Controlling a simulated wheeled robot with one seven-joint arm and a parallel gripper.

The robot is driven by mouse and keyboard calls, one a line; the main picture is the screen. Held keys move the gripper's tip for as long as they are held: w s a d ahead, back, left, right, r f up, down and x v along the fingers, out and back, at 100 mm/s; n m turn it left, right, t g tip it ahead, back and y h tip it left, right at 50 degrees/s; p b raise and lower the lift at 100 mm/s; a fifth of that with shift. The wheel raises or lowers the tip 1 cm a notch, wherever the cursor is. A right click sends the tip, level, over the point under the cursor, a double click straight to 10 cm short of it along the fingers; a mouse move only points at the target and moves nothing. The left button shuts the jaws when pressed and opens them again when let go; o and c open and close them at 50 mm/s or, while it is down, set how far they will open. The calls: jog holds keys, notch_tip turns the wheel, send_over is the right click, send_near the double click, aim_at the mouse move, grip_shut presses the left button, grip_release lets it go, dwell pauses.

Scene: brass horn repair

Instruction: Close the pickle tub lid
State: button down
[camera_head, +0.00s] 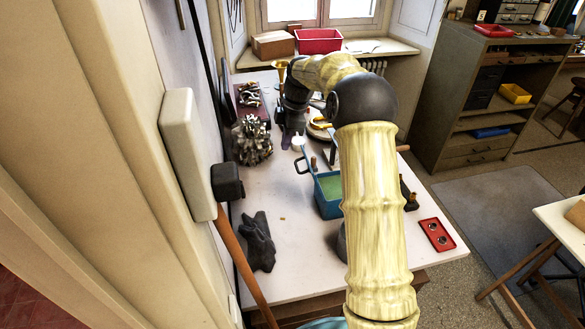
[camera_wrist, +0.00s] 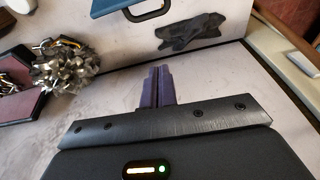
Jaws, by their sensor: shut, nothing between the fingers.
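The pickle tub (camera_head: 327,206) is a blue box with green contents, standing on the workbench and partly hidden behind my arm. Its blue lid (camera_head: 309,158) stands raised at the tub's far side, so the tub is open. A black handle (camera_head: 299,166) sticks out from the lid's left face. In the wrist view, the blue lid (camera_wrist: 103,8) and the dark handle (camera_wrist: 150,14) show at the top edge. My gripper (camera_head: 287,144) points down beyond the lid, apart from it. Its purple fingers (camera_wrist: 161,72) are shut and empty in the wrist view.
A spiky metallic cluster (camera_head: 252,141) stands on the bench (camera_head: 290,270) left of my gripper. A dark crumpled cloth (camera_head: 258,241) lies nearer the front. A red tray (camera_head: 437,235) lies at the right edge.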

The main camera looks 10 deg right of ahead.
jog(key=shift+f, duration=0.1)
dwell(0.3)
notch_tip(320, 180, down, 9)
jog(key=d+p, duration=0.1)
jog(key=p, duration=0.4)
jog(key=shift+d, duration=0.4)
jog(key=shift+d, duration=0.2)
jog(key=shift+d+y, duration=0.2)
jog(key=shift+y, duration=0.2)
jog(key=shift+d+r, duration=0.1)
jog(key=shift+r, duration=0.1)
